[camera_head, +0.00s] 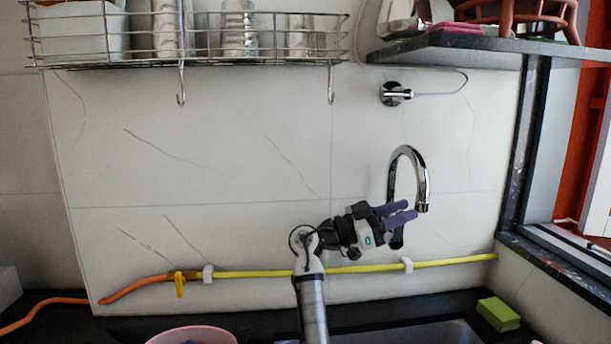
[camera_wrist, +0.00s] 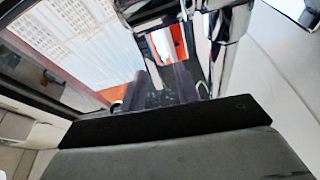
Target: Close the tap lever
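The tap is a chrome gooseneck (camera_head: 408,156) in front of the tiled wall in the head view. A dark part (camera_head: 397,238) shows low on it, partly behind my gripper; I cannot tell whether it is the lever. My gripper (camera_head: 408,212) has purple fingers pointing right, overlapping the lower tap in the picture. Contact cannot be told. In the wrist view a chrome tube (camera_wrist: 233,35) stands right of my gripper fingers (camera_wrist: 167,82), which show a narrow gap with nothing clearly held between them.
A yellow pipe (camera_head: 330,270) runs along the wall behind my arm. A wall valve (camera_head: 395,94) and a dark shelf (camera_head: 485,48) are above the tap. A wire rack (camera_head: 265,52) hangs upper left. A green sponge (camera_head: 498,314) and pink bowl (camera_head: 192,334) are on the counter.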

